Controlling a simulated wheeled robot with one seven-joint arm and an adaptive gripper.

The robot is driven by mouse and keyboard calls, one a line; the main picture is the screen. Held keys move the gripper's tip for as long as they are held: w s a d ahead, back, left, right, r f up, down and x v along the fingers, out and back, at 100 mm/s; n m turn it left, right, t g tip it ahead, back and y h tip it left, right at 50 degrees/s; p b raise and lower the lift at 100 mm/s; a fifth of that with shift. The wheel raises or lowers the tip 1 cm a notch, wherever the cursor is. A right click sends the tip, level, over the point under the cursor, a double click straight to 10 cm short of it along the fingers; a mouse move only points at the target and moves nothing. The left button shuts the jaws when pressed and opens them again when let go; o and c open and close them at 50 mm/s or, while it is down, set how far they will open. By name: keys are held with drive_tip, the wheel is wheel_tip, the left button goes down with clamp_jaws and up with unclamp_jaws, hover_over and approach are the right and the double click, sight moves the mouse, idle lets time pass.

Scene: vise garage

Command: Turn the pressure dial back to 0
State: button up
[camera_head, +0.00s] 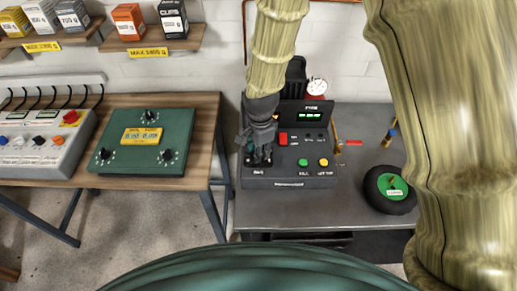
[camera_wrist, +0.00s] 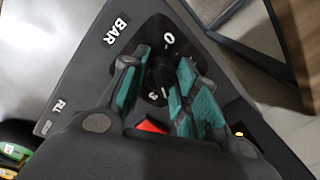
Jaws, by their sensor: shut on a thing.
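The pressure dial (camera_wrist: 158,76) is a black knob on the dark console (camera_wrist: 85,62), with "BAR" printed beside it. In the wrist view a 0 shows above the knob and other scale marks show below it. My gripper (camera_wrist: 163,68) points down at the panel and is shut on the knob, with teal finger pads on both sides. The knob's pointer is hard to make out between the fingers. In the head view my gripper (camera_head: 258,157) covers most of the dial at the console's left end.
The console carries a red switch (camera_head: 283,139), a green button (camera_head: 303,162), a yellow button (camera_head: 323,162) and a lit green display (camera_head: 310,116). A round gauge (camera_head: 316,87) stands behind. A wooden bench (camera_head: 205,130) stands left.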

drive_tip(key=n+p, duration=0.1)
drive_tip(key=n, duration=0.6)
drive_tip(key=shift+n, duration=0.3)
drive_tip(key=n+p, duration=0.1)
drive_tip(key=n, duration=0.3)
drive_tip(key=shift+n+g, duration=0.3)
drive_tip(key=n, duration=0.3)
drive_tip(key=shift+w+n+p, duration=0.1)
drive_tip(key=shift+n+p, duration=0.2)
drive_tip(key=shift+p, duration=0.05)
drive_tip(key=n, duration=0.3)
drive_tip(key=n+p, duration=0.1)
drive_tip(key=n, duration=0.3)
drive_tip(key=n+p, duration=0.1)
drive_tip(key=n, duration=0.5)
drive_tip(key=shift+n+g, duration=0.3)
